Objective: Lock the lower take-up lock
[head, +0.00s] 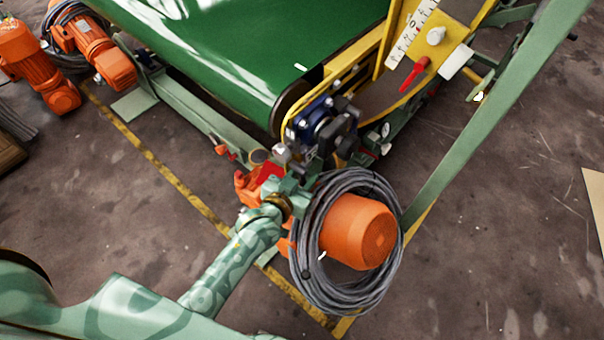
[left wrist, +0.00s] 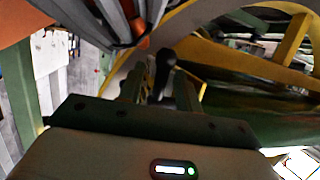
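My left gripper (head: 301,163) reaches in from the lower left, beside the dark blue and black hardware at the belt's near corner. In the left wrist view, its two green fingers (left wrist: 157,88) stand apart. A black lever with a rounded knob (left wrist: 164,56) shows between or just beyond them, and I cannot tell whether they touch it. In the head view the hardware includes a black knob (head: 340,128). I cannot tell for sure which part is the lower take-up lock. A red lever (head: 414,73) sits higher, by a white scale (head: 414,32). My right gripper is not in view.
An orange motor (head: 358,232) ringed by a coiled grey cable (head: 308,262) stands close to the gripper. The green belt (head: 240,45) and yellow frame (head: 372,60) lie above. A green beam (head: 490,115) crosses at right. Bare floor (head: 490,230) is clear at lower right.

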